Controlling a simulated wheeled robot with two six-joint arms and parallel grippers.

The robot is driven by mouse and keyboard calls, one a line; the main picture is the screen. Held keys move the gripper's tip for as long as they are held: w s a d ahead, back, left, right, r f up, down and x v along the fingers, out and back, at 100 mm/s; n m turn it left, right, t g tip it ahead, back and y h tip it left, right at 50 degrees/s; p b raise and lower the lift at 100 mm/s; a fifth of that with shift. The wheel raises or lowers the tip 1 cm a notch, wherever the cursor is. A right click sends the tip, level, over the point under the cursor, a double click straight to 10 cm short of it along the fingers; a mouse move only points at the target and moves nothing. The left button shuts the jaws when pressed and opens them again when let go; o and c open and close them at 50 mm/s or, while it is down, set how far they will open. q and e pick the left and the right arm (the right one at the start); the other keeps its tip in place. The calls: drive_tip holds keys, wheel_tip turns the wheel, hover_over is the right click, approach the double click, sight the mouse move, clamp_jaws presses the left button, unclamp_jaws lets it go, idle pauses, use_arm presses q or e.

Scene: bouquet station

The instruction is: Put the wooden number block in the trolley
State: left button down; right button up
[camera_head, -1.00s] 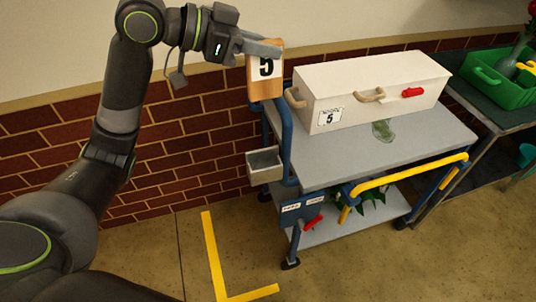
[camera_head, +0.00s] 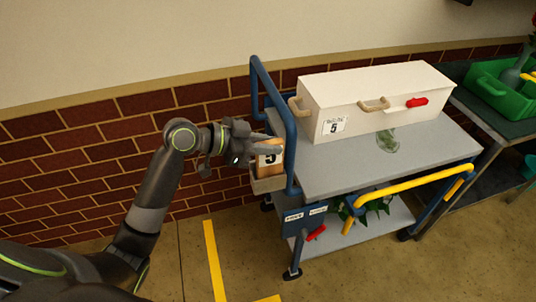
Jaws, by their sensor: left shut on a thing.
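The wooden number block (camera_head: 269,160), marked with a black 5 on white, is held by my left gripper (camera_head: 262,146). The gripper is shut on the block's upper part. The block is at the small grey bin (camera_head: 270,184) on the trolley's left end, its lower part at or inside the bin's opening. I cannot tell whether it touches the bin floor. The trolley (camera_head: 330,178) has a grey top, blue frame and lower shelf. My right gripper is not in view.
A white box (camera_head: 375,98) with a 5 label, tan handles and a red latch stands on the trolley top. The blue push handle (camera_head: 290,140) rises close beside the bin. A yellow rail (camera_head: 420,182) runs along the front. A dark table with a green crate (camera_head: 497,95) stands right.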

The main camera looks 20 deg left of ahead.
sight(269, 159)
use_arm(q)
wheel_tip(269, 159, down, 4)
drive_tip(key=shift+r, duration=0.25)
drive_tip(key=shift+f, duration=0.15)
drive_tip(key=c, duration=1.3)
unclamp_jaws()
